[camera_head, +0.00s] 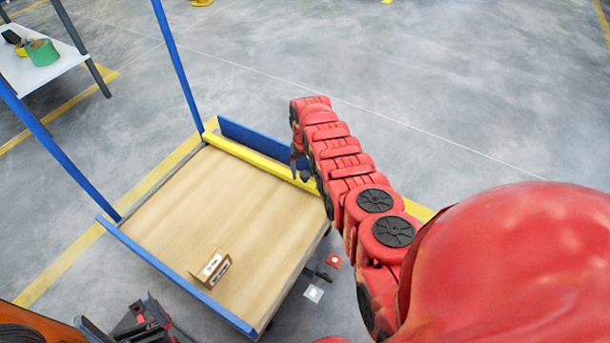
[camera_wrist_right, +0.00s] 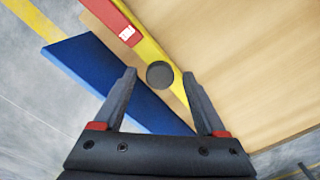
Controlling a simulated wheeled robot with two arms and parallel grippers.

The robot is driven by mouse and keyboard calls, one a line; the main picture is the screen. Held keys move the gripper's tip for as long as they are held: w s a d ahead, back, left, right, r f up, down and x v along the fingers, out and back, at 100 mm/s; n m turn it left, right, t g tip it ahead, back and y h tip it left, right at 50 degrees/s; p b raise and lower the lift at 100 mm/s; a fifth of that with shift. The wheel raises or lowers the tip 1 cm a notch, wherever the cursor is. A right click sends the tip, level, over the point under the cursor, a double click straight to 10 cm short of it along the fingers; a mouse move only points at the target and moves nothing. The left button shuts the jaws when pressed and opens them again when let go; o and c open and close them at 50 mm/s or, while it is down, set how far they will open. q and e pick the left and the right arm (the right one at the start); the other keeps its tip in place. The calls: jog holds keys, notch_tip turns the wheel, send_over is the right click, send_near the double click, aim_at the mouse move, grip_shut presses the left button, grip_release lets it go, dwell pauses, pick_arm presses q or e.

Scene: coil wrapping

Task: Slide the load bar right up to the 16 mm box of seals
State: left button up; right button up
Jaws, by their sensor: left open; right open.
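The yellow load bar (camera_head: 250,157) lies across the far end of the cart's wooden deck, apart from the box. In the right wrist view the bar (camera_wrist_right: 146,46) carries a dark round knob (camera_wrist_right: 160,74) and a red part (camera_wrist_right: 119,20) with a white label. My right gripper (camera_head: 301,168) is at the bar's right part; its open fingers (camera_wrist_right: 163,100) straddle the bar near the knob. A small cardboard box (camera_head: 211,268) with white labels sits on the near part of the deck; its print is unreadable. My left gripper (camera_head: 150,312) is open near the cart's near-left side.
The wooden deck (camera_head: 215,205) is clear between bar and box. Blue rails (camera_head: 175,275) and upright posts (camera_head: 178,65) edge the cart. A blue panel (camera_wrist_right: 100,75) stands beyond the bar. A white table (camera_head: 30,75) with tape rolls is at upper left.

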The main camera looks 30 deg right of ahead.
grip_shut()
dwell(0.5)
dwell(1.0)
